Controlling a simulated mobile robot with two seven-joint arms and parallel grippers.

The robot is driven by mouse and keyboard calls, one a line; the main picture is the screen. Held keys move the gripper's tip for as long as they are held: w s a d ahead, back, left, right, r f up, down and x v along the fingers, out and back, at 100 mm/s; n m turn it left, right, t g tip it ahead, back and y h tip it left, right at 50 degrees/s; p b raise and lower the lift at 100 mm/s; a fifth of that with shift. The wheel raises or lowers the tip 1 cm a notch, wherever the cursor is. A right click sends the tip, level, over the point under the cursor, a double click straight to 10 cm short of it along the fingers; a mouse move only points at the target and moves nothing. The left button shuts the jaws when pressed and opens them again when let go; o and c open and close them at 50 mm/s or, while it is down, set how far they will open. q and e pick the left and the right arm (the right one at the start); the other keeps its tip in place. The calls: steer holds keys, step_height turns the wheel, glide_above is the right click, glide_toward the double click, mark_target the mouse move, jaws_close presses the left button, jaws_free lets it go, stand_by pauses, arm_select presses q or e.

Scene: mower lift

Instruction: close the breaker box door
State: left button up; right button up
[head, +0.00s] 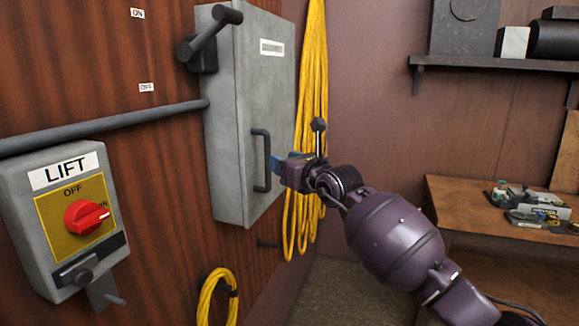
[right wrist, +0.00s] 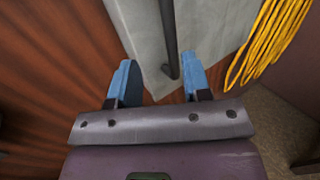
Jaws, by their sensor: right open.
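The grey breaker box (head: 220,130) is mounted on the wood-panelled wall in the head view. Its door (head: 268,90) looks flush with the box, though I cannot tell if a small gap is left. A dark vertical bar handle (head: 261,160) is on the door's lower left. My right gripper (head: 281,164) is just right of the handle. In the right wrist view the open blue fingers (right wrist: 157,64) are on either side of the handle's lower end (right wrist: 169,45), which is closer to the right finger. Contact is unclear. My left gripper is out of view.
A dark lever (head: 205,40) juts from the box's upper left. A LIFT switch box (head: 65,215) with a red knob is at left, and a conduit (head: 110,125) runs above it. Yellow cable (head: 312,90) hangs right of the box. A workbench (head: 470,215) stands at right.

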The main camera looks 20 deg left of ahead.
steer(key=shift+s+d, duration=0.35)
steer(key=shift+d, duration=0.15)
